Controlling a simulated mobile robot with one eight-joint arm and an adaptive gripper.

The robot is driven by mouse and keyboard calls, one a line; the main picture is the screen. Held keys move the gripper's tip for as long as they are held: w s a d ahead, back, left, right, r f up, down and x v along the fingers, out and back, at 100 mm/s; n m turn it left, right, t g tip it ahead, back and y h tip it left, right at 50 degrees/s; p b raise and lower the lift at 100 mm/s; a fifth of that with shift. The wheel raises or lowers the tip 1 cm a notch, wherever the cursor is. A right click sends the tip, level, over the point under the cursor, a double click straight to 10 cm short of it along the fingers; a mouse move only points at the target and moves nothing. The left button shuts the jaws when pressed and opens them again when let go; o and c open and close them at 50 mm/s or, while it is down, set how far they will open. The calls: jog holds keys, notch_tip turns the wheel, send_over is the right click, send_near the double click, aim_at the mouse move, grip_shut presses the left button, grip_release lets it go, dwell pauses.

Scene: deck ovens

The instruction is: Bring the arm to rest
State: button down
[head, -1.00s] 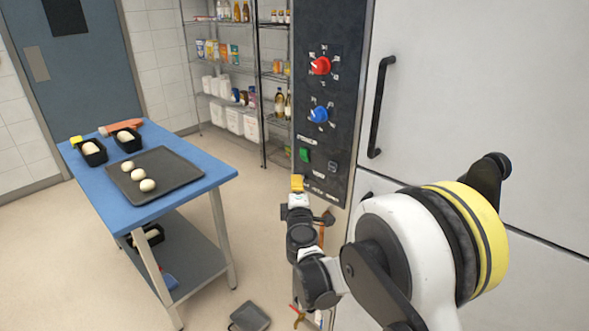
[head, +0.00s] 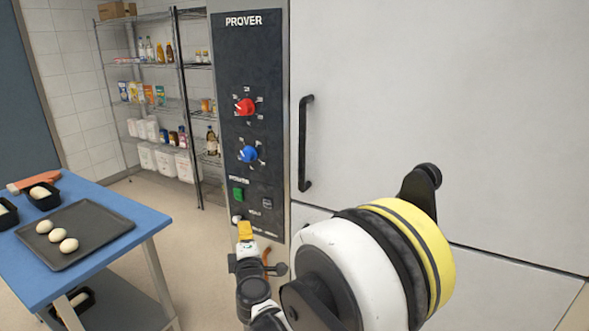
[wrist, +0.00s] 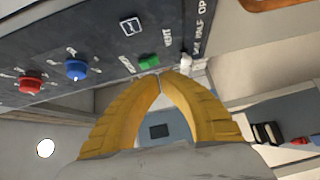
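My gripper (head: 245,230) has yellow fingers and is in front of the lower part of the prover's dark control panel (head: 247,50), just below the green switch (head: 238,194). The wrist view shows my gripper's two curved fingers (wrist: 159,76) with their tips together and nothing visible held between them. A small white knob (head: 236,219) is close to the fingertips; it also shows in the wrist view (wrist: 185,61). I cannot tell whether the fingers touch it. The arm reaches out in front of the prover door.
The panel carries a red knob (head: 245,107) and a blue knob (head: 248,154). The door handle (head: 305,143) is right of it. A blue table (head: 150,220) with a dark tray (head: 105,233) of dough balls stands left. Wire shelves (head: 140,90) are behind. Floor shows between table and prover.

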jog(key=d+r+m+h, duration=0.1)
jog(key=d+r+m, duration=0.1)
jog(key=d, duration=0.4)
jog(key=d+r+m+h, duration=0.2)
jog(key=d+r, duration=0.1)
jog(key=d, duration=0.3)
jog(key=d+r+m+g+h, duration=0.1)
jog(key=d+r+m+h, duration=0.1)
jog(key=d, duration=0.3)
jog(key=shift+d+r+m, duration=0.25)
jog(key=shift+d+m, duration=0.15)
jog(key=shift+m, duration=0.2)
jog(key=s+d+m+g+h, duration=0.4)
jog(key=s+d+m, duration=0.5)
jog(key=s+d, duration=0.9)
jog(key=s+d+f+m+g+y, duration=0.1)
jog(key=s+d+f+m+g, duration=0.1)
jog(key=s, duration=0.5)
jog(key=s+d+f+m+g+y, duration=0.1)
jog(key=s+f+m+g+y, duration=0.1)
jog(key=s, duration=0.5)
jog(key=shift+s+d+f+m+g, duration=0.15)
jog(key=shift+d+f+m+g, duration=0.25)
jog(key=shift+f, duration=0.15)
